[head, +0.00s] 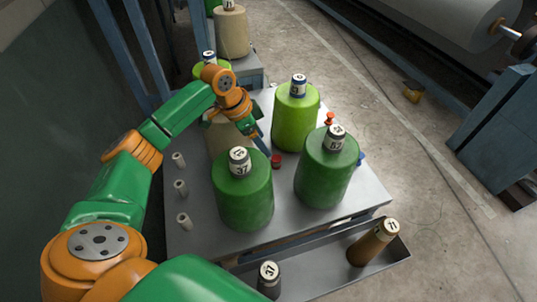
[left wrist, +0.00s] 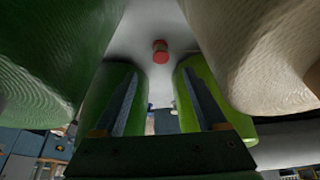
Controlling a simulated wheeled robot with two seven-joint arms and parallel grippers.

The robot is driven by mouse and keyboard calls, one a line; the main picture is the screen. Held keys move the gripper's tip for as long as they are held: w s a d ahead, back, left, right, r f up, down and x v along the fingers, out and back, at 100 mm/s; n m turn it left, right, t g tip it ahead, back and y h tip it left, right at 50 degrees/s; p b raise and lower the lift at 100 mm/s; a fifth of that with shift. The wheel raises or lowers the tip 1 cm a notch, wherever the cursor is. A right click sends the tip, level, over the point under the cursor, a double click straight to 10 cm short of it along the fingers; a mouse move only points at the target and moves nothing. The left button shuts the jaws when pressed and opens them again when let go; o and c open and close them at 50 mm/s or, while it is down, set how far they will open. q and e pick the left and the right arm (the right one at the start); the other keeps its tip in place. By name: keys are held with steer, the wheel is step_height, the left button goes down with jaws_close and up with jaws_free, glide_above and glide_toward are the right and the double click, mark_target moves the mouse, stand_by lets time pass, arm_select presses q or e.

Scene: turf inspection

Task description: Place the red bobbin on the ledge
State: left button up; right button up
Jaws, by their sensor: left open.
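A small red bobbin (head: 276,161) stands on the grey table top (head: 305,222) among large green spools. It also shows in the left wrist view (left wrist: 160,50), just beyond and between my fingertips. A second red piece (head: 329,118) stands farther right, between two green spools. My left gripper (head: 264,150) is open and empty, reaching down close to the nearer red bobbin; its two fingers show in the left wrist view (left wrist: 160,73). A lower tray-like ledge (head: 330,277) runs along the table's front; I cannot tell if this is the named ledge. My right gripper is out of view.
Dark green spools (head: 243,200) (head: 325,172) and a light green one (head: 295,122) crowd the gripper. A beige spool (head: 222,140) is partly hidden behind my arm. Several pale pegs line the left edge.

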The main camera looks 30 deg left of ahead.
mark_target(276, 158)
arm_select(q)
steer(key=x, duration=1.1)
steer(key=shift+w+d+r, duration=0.1)
steer(key=shift+w, duration=0.05)
jaws_close()
